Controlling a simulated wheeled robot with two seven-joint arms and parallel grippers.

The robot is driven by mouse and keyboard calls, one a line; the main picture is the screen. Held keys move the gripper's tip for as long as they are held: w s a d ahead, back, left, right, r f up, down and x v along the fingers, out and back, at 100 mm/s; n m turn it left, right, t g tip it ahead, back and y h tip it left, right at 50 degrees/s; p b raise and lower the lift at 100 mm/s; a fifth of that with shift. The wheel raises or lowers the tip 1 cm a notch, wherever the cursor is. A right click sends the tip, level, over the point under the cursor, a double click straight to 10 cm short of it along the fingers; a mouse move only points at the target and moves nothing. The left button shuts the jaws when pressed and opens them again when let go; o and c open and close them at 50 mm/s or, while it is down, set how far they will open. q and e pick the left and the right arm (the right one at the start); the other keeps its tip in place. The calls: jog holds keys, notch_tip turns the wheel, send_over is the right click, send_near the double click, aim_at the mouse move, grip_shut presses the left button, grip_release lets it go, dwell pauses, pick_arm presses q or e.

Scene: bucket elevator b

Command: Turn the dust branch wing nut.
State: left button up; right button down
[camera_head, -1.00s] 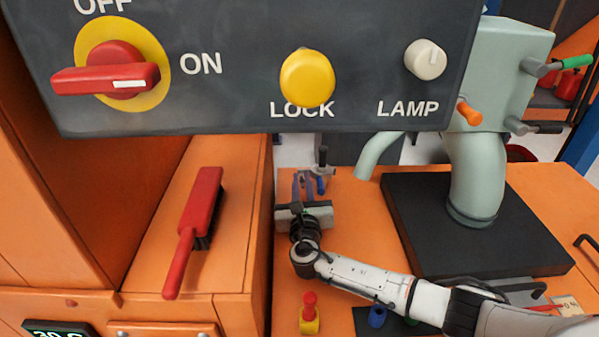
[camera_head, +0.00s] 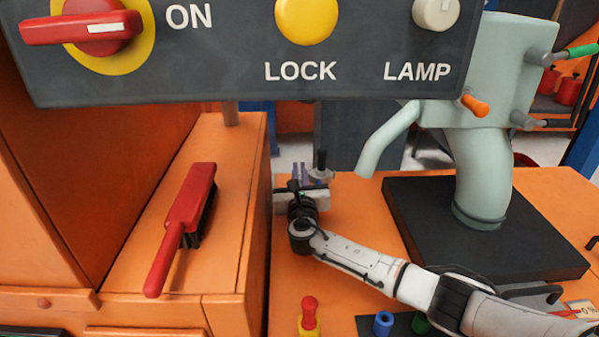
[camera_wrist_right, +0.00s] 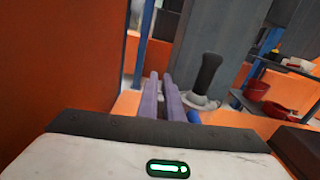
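My right gripper (camera_head: 299,168) reaches over the far left part of the orange deck, beyond the cabinet's edge. In the right wrist view its two purple-grey fingers (camera_wrist_right: 161,80) point away with a narrow gap and nothing between them. A black upright handle on a round grey base (camera_wrist_right: 207,78) stands just right of the fingertips, apart from them; it also shows in the head view (camera_head: 320,160). A blue piece (camera_wrist_right: 193,117) is partly hidden beside the right finger. I cannot make out a wing nut clearly. My left gripper is not in view.
A dark panel (camera_head: 350,82) with switch knobs hangs in front. A red brush (camera_head: 182,225) lies on the cabinet at left. A pale green machine (camera_head: 470,75) with a curved pipe (camera_head: 386,140) stands on a black plate (camera_head: 540,255) at right. Pegs (camera_head: 309,312) stand near the front.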

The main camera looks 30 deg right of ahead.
jog(key=shift+r+p, duration=0.15)
jog(key=shift+p, duration=0.3)
jog(key=shift+a+r+n+p, duration=0.1)
jog(key=shift+r+n+p, duration=0.05)
jog(key=shift+n+p, duration=0.5)
jog(key=shift+a+n+p, duration=0.1)
jog(key=shift+n+p, duration=0.35)
jog(key=shift+p, duration=0.2)
jog(key=shift+w+a+f+n+p, duration=0.1)
jog(key=shift+f+n+p, duration=0.15)
jog(key=shift+n+p, duration=0.5)
jog(key=shift+f+n, duration=0.2)
jog(key=shift+n, duration=0.05)
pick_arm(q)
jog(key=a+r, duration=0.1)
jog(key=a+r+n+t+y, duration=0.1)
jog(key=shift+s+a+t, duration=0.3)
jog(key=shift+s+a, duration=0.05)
pick_arm(e)
jog(key=c, duration=2.2)
grip_release()
